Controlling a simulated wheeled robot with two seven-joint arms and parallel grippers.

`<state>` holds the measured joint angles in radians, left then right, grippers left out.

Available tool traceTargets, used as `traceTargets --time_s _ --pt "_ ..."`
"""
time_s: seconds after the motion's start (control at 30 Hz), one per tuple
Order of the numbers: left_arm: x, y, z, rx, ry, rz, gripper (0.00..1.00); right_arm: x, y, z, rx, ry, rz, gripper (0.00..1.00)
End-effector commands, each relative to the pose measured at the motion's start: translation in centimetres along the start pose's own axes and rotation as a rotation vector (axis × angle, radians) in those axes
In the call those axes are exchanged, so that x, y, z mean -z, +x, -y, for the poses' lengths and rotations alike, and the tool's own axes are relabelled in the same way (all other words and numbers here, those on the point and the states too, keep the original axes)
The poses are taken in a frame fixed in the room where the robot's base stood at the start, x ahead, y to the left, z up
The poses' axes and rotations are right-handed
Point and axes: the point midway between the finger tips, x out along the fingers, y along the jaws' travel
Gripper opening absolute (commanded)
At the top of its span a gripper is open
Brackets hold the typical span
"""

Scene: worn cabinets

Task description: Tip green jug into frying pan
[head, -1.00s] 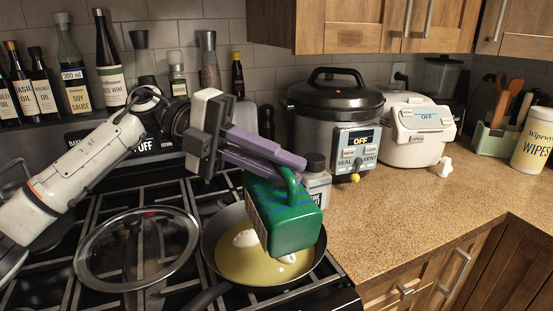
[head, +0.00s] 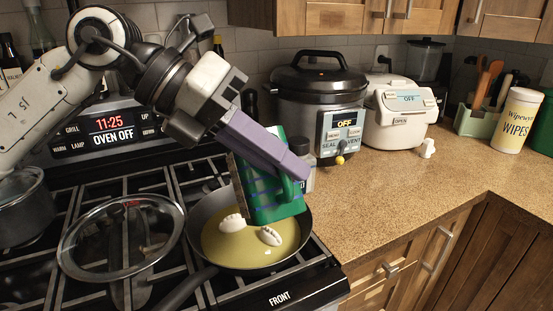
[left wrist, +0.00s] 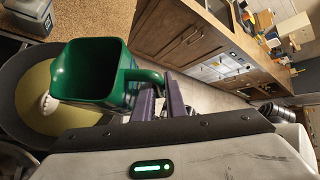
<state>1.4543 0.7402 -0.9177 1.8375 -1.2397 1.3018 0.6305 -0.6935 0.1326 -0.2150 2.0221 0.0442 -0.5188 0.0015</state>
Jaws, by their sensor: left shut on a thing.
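My left gripper (head: 272,150) has its purple fingers shut on the handle of the green jug (head: 284,208). The jug is held tilted over the right part of the frying pan (head: 206,208), and its patterned side faces the head camera. In the left wrist view, the jug (left wrist: 90,72) shows its open mouth and green inside, with no contents visible. The dark pan (left wrist: 28,100) lies behind it there. The pan sits on the stove and holds yellowish liquid and white lumps (head: 268,236). My right gripper is not in view.
A glass lid (head: 120,240) lies on the burner left of the pan. A pot (head: 22,208) stands at the far left. A pressure cooker (head: 318,100) and a white appliance (head: 398,115) stand behind on the counter (head: 400,205). The counter's front is clear.

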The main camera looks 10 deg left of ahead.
Motion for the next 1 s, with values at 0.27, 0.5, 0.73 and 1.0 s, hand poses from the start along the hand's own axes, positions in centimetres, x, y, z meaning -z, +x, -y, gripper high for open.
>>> traceTargets --time_s 0.27,0.5,0.73,1.0 --pt "1.1 1.4 -1.0 -0.158 0.164 0.046 0.00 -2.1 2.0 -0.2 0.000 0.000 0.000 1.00" --pt "1.5 1.9 -1.4 -0.263 0.267 0.076 0.00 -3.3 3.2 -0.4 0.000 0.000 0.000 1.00" --pt "1.8 2.3 -1.9 -0.302 0.307 0.086 0.00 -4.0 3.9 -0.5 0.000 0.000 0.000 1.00" --pt "2.2 3.2 -3.3 -0.401 0.411 0.116 0.00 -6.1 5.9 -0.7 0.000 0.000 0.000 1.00"
